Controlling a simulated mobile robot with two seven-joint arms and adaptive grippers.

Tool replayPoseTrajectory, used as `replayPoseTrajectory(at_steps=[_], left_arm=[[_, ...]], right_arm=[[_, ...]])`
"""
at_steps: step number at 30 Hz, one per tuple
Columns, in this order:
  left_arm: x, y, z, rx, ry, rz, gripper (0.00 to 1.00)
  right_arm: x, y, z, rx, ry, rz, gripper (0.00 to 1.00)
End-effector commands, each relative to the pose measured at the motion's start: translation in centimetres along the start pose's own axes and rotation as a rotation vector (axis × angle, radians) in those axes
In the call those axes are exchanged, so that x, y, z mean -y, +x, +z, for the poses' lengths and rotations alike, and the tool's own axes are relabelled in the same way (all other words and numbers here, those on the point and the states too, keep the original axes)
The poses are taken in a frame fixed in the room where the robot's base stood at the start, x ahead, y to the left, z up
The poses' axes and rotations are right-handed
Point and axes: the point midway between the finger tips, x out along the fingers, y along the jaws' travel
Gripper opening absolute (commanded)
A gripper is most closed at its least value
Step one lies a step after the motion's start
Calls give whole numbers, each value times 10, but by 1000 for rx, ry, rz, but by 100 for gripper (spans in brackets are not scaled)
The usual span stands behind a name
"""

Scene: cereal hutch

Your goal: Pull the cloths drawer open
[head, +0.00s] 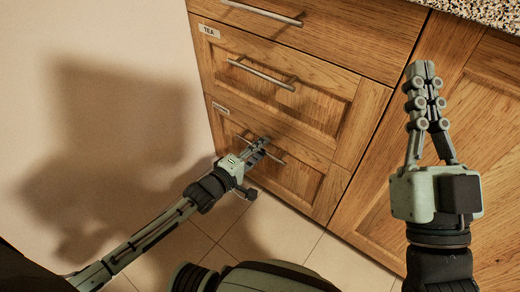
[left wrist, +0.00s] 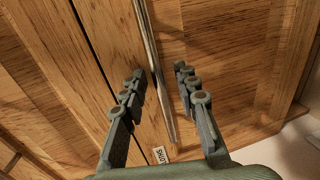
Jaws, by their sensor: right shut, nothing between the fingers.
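The bottom wooden drawer (head: 292,182) bears a small label (head: 221,107), too small to read in the head view; its front looks flush with the cabinet. Its metal bar handle (head: 275,158) is partly hidden by my left gripper (head: 259,146). In the left wrist view, the handle (left wrist: 155,60) runs between the two fingers of my left gripper (left wrist: 158,82), which stand apart with gaps on both sides. A partly legible label (left wrist: 160,155) shows near the handle's lower end. My right gripper (head: 421,70) is shut and empty, raised in front of the cabinet at the right.
A middle drawer labelled TEA (head: 209,31) with its own handle (head: 262,74) sits above, and another drawer (head: 330,35) tops it. A plain wall (head: 120,80) stands close at the left. Tiled floor (head: 285,225) before the cabinet is clear.

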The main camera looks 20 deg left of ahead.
Motion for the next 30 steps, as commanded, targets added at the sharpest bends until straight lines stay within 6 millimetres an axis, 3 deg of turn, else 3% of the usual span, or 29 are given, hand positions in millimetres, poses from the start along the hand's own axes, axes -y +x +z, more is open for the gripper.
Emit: replayPoseTrajectory(at_steps=[4,11,30], left_arm=[[0,0,0,0,0,0,28],[0,0,0,0,0,0,0],[0,-10,0,0,1,-1,0]], right_arm=[[0,0,0,1,0,0,0],[0,0,0,2,0,0,0],[2,1,7,63,3,-2,0]])
